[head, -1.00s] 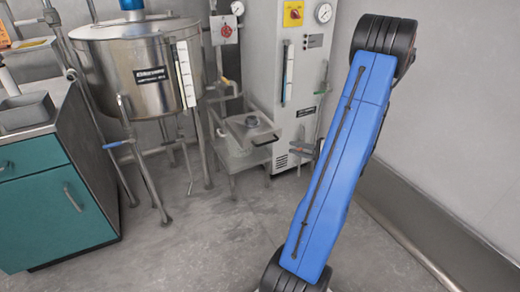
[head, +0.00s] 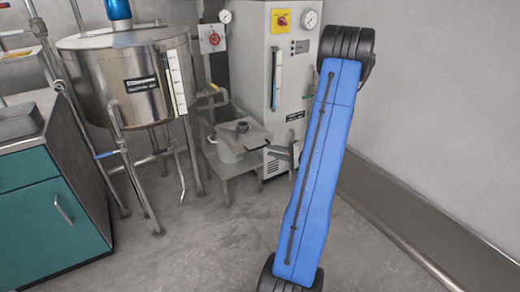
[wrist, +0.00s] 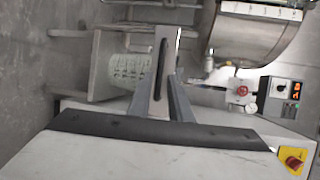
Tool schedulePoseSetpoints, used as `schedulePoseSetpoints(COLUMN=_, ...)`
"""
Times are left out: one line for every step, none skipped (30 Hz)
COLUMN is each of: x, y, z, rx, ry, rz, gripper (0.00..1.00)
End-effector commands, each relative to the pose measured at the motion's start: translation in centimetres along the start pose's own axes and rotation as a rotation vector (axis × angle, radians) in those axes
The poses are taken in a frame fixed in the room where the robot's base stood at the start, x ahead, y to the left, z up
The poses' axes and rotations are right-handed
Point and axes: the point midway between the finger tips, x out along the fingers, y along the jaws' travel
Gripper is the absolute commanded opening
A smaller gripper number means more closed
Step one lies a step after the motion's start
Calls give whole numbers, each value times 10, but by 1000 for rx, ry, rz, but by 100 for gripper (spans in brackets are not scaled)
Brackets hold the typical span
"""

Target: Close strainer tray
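The strainer tray (head: 256,136) is a flat grey square plate with a round dark piece on top and a handle on its right side. It rests at the upper part of a low metal stand, over a pale perforated basket (head: 228,150). The basket also shows in the wrist view (wrist: 130,68). In the wrist view a slotted metal strip, which looks like the tray's handle (wrist: 165,50), lies between the two grey fingers of my gripper (wrist: 161,82). The fingers are apart, one on each side of it. Whether they press on it I cannot tell. My arm hides most of the gripper in the head view.
A white cabinet (head: 256,60) with a gauge and a yellow switch stands right behind the stand. A steel tank (head: 110,80) on legs stands left, with pipes near it. A teal cabinet (head: 35,200) is at far left. The floor (head: 190,250) in front is clear.

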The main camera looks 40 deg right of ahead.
Motion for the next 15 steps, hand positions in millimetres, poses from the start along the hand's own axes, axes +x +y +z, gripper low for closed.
schedulePoseSetpoints(x=10, y=0, z=1, rx=0, ry=-4, rz=0, gripper=18)
schedulePoseSetpoints(x=15, y=0, z=1, rx=0, ry=-3, rz=0, gripper=18)
schedulePoseSetpoints(x=21, y=1, z=1, rx=1, ry=-4, rz=1, gripper=18)
schedulePoseSetpoints(x=26, y=1, z=1, rx=1, ry=-4, rz=1, gripper=18)
schedulePoseSetpoints(x=31, y=1, z=1, rx=1, ry=-3, rz=1, gripper=18)
schedulePoseSetpoints(x=37, y=1, z=1, rx=1, ry=-3, rz=1, gripper=18)
schedulePoseSetpoints(x=42, y=1, z=1, rx=1, ry=-3, rz=1, gripper=18)
schedulePoseSetpoints(x=46, y=0, z=1, rx=1, ry=-3, rz=1, gripper=18)
schedulePoseSetpoints(x=51, y=0, z=1, rx=0, ry=-2, rz=1, gripper=18)
schedulePoseSetpoints(x=55, y=0, z=1, rx=0, ry=-2, rz=1, gripper=18)
schedulePoseSetpoints(x=59, y=0, z=1, rx=0, ry=-3, rz=1, gripper=18)
schedulePoseSetpoints(x=63, y=0, z=1, rx=1, ry=-2, rz=0, gripper=18)
schedulePoseSetpoints(x=66, y=0, z=1, rx=1, ry=-2, rz=0, gripper=18)
schedulePoseSetpoints(x=68, y=0, z=0, rx=1, ry=-1, rz=0, gripper=18)
schedulePoseSetpoints(x=71, y=1, z=0, rx=1, ry=-1, rz=0, gripper=18)
